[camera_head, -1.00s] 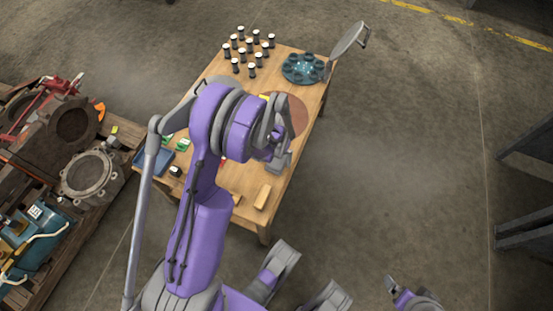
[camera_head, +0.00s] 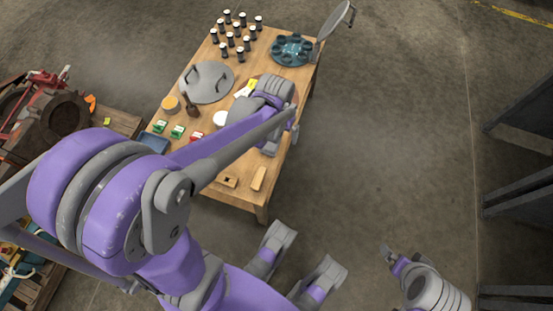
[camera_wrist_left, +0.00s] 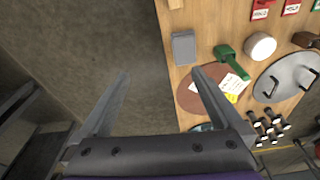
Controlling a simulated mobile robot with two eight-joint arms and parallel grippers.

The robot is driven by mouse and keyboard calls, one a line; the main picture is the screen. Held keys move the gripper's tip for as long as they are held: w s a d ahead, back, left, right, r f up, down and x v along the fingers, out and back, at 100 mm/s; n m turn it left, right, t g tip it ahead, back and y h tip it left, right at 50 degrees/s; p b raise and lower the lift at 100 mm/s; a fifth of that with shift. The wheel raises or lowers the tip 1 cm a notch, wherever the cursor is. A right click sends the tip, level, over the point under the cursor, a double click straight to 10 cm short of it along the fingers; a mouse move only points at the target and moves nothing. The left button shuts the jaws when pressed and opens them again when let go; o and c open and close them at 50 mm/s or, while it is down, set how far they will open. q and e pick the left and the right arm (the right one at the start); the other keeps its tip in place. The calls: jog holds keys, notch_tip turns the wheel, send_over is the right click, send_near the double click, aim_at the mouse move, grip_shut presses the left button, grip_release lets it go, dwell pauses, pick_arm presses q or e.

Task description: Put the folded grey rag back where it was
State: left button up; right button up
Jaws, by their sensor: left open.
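The folded grey rag (camera_wrist_left: 184,48) lies flat near the table's edge in the left wrist view, beside a brown round mat (camera_wrist_left: 190,96). In the head view, a grey patch (camera_head: 270,149) below my left wrist seems to be the same rag, partly covered. My left gripper (camera_wrist_left: 160,73) is open and empty. Its fingers point toward the table edge, one over the mat and one over the floor, apart from the rag. In the head view my arm hides its fingertips. My right gripper (camera_head: 389,254) is away from the table at the lower right; its jaw opening is unclear.
The wooden table (camera_head: 235,193) bears a grey lid with handles (camera_head: 205,90), several black-and-white bottles (camera_head: 240,53), a blue round tray (camera_head: 292,50), coloured boxes (camera_head: 177,131) and wooden blocks (camera_head: 258,178). A green tool (camera_wrist_left: 232,62) lies near the rag. Floor right of the table is clear.

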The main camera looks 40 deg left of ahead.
pick_arm(q)
jog(key=s+d+r+m+t, duration=0.1)
jog(key=s+d+r, duration=0.1)
jog(key=s+d, duration=0.2)
jog(key=s+d+r+m+t, duration=0.1)
jog(key=s+d, duration=0.3)
jog(key=s, duration=0.4)
jog(key=shift+s+d+r+t, duration=0.2)
jog(key=shift+r+t, duration=0.3)
jog(key=shift+r, duration=0.3)
jog(key=shift+a, duration=0.1)
